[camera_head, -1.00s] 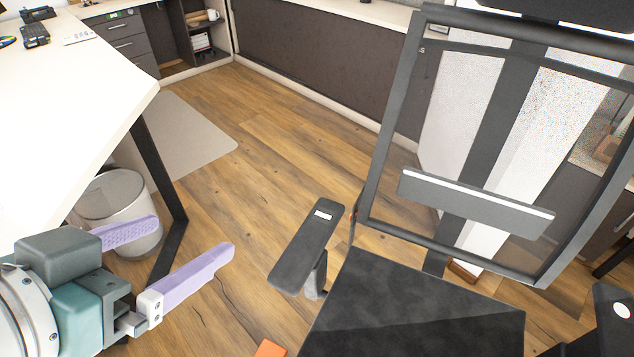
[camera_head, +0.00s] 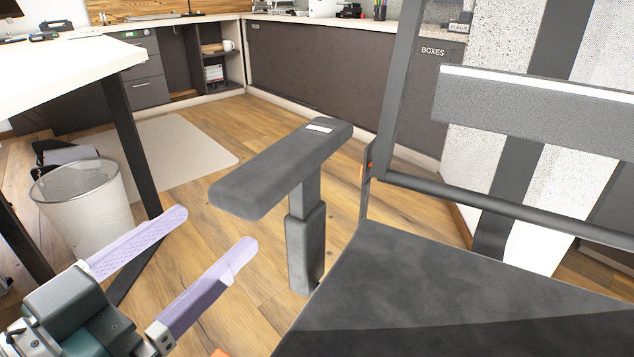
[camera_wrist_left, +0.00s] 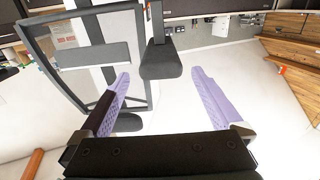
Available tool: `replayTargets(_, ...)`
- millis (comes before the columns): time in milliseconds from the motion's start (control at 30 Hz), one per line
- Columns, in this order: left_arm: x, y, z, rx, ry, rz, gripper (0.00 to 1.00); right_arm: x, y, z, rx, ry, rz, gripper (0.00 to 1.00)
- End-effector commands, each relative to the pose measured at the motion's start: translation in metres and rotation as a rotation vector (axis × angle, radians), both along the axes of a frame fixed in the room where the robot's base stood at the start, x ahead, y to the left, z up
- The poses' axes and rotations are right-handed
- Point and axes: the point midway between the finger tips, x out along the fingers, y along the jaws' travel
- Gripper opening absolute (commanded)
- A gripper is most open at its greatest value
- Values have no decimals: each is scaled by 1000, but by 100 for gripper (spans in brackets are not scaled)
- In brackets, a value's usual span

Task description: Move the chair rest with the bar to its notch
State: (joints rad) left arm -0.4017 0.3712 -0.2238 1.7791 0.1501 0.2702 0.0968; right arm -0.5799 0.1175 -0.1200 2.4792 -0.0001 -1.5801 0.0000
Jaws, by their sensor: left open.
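The black office chair fills the right of the head view. Its near armrest (camera_head: 285,165) has a dark pad with a small white label, on a dark post beside the seat (camera_head: 440,290). A grey crossbar (camera_head: 540,115) with a white stripe along its top spans the chair back. My left gripper (camera_head: 216,228) is open and empty, with two lilac fingers, left of the armrest post and apart from it. In the left wrist view, a dark pad (camera_wrist_left: 160,62) shows beyond the open fingers, with the chair back (camera_wrist_left: 95,55) to its left. No notch can be made out.
A white desk (camera_head: 70,70) with dark legs stands at the left. A mesh wastebasket (camera_head: 80,205) is behind my left gripper. Dark cabinets (camera_head: 310,85) line the back wall. Wood floor and a pale mat (camera_head: 180,150) lie between them.

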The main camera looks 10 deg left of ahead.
Motion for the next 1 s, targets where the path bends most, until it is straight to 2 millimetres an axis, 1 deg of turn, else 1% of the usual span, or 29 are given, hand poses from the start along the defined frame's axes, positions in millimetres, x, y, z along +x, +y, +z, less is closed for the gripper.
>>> replayTargets(33, 2, 0, -3, -2, -5, -1, 100, 0, 0, -4, 0, 0, 0, 0)
replayTargets(167, 17, -5, -2, -3, -8, -1, 100, 0, 0, -8, 0, -1, 1, 0)
replayTargets(400, 61, -20, -3, -3, -8, -1, 100, 0, -1, -25, -3, -1, 2, 0)
replayTargets(500, 76, -25, -2, -2, -7, -1, 100, 0, -1, -30, -4, -2, 3, 0)
replayTargets(600, 86, -29, -2, -1, -4, -1, 100, 0, -1, -34, -4, -2, 3, 0)
replayTargets(733, 93, -31, -1, -1, -3, -1, 100, 0, -1, -35, -4, -2, 3, 0)
replayTargets(967, 94, -31, 0, -1, -2, -1, 100, 0, -1, -35, -4, -2, 3, 0)
replayTargets(1000, 93, -31, -1, -1, -2, -1, 99, 0, -1, -35, -4, -2, 3, 0)
